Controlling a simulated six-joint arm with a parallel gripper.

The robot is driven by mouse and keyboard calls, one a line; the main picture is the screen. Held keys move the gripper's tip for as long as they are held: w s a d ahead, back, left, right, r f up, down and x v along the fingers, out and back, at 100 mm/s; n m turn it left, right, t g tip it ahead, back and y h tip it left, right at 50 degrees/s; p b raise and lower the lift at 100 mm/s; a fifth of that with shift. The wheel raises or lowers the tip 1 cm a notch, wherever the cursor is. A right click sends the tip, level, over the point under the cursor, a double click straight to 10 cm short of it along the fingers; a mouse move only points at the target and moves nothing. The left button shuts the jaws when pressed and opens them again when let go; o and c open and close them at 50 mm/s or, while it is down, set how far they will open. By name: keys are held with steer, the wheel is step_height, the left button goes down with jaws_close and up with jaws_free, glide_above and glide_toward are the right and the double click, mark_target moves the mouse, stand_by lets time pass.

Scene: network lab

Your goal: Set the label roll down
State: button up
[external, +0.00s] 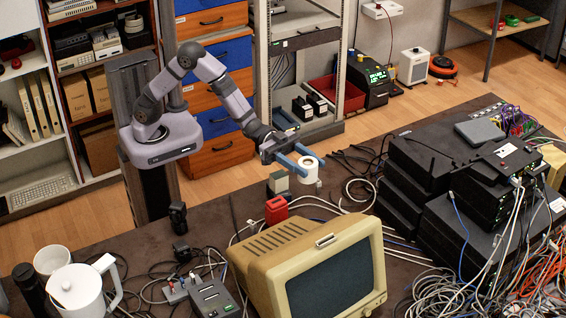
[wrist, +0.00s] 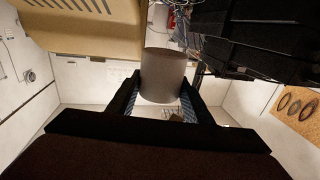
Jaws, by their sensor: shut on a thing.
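The label roll (external: 309,168) is a white cylinder with a hole in its end. My gripper (external: 304,163) has blue fingers shut around it and holds it at the table's back edge, behind the beige monitor. In the wrist view the roll (wrist: 163,76) is a grey cylinder between the two dark fingers of my gripper (wrist: 162,98). The roll appears to be above the dark table (external: 220,222), but I cannot tell how high.
The beige monitor (external: 262,262) stands in front, with a red object (external: 276,210) and a grey block (external: 278,182) behind it. Black network boxes (external: 410,175) are stacked at the right. Cables (external: 350,195) lie loose on the table. A white jug (external: 82,290) stands front left.

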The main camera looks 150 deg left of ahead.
steer(key=s+a+f+n+y+b, duration=0.1)
steer(key=s+a+f+y+b, duration=0.1)
steer(key=s+a, duration=0.3)
steer(key=s+a+f+n+g+y+b, duration=0.1)
steer(key=s+a+f+b, duration=0.3)
steer(key=a, duration=1)
steer(key=s+a+f+n+g+y+b, duration=0.1)
steer(key=s+a+f+y+b, duration=0.1)
steer(key=s+a, duration=0.6)
step_height(320, 180, down, 2)
steer(key=shift+s+a+f+n+y+b, duration=0.3)
steer(key=shift+a+n+b, duration=0.1)
steer(key=shift+a+b, duration=0.45)
steer(key=shift+f, duration=4.75)
steer(key=shift+f, duration=0.15)
steer(key=shift+f, duration=0.1)
steer(key=o, duration=1.1)
